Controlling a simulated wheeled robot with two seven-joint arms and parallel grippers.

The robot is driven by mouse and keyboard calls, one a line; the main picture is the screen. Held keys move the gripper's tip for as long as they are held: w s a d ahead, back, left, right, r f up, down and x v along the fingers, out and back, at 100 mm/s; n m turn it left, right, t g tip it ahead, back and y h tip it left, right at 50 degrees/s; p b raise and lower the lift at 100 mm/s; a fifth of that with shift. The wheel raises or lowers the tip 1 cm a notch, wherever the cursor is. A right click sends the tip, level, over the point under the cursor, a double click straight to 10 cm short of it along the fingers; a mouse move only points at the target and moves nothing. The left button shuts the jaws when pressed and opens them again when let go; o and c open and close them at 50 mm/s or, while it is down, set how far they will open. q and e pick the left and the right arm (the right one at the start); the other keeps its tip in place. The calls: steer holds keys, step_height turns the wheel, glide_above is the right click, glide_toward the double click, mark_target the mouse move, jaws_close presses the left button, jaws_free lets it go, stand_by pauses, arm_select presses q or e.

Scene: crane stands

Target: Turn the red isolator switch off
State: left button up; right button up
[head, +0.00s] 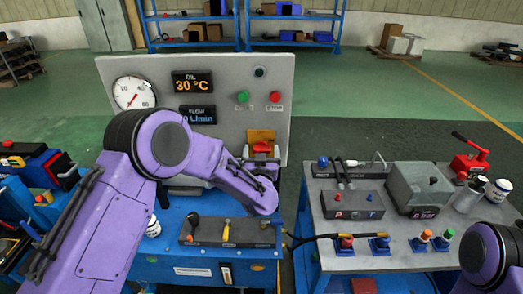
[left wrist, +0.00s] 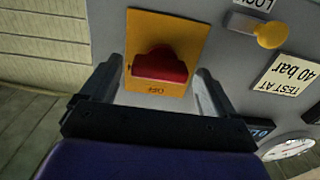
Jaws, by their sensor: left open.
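The red isolator switch (head: 262,147) sits on a yellow plate (head: 262,135) on the grey upright panel. In the left wrist view the red knob (left wrist: 160,68) lies crosswise on its yellow plate (left wrist: 166,27), with lettering like "OFF" at the plate's lower edge. My left gripper (left wrist: 157,70) is open, one finger on each side of the knob; I cannot tell whether either finger touches it. In the head view my left gripper (head: 261,160) is just below and in front of the switch, partly hidden by my arm. My right gripper is out of view; only part of that arm shows.
The panel (head: 225,78) also carries a round gauge (head: 134,93), two displays, a green button (head: 242,97) and a red button (head: 275,97). A blue bench with tools (head: 228,232) is below. A second bench (head: 330,207) with valves stands right, across a narrow gap.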

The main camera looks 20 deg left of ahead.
arm_select(q)
steer(key=c, duration=1.1)
steer(key=shift+o, duration=0.2)
steer(key=shift+s+a+f+n+b, duration=0.1)
steer(key=shift+a+n+b, duration=0.05)
steer(key=shift+n+b, duration=3.95)
steer(key=shift+a+f+n+b, duration=0.1)
steer(key=shift+n+b, duration=3.1)
steer(key=shift+n, duration=1.7)
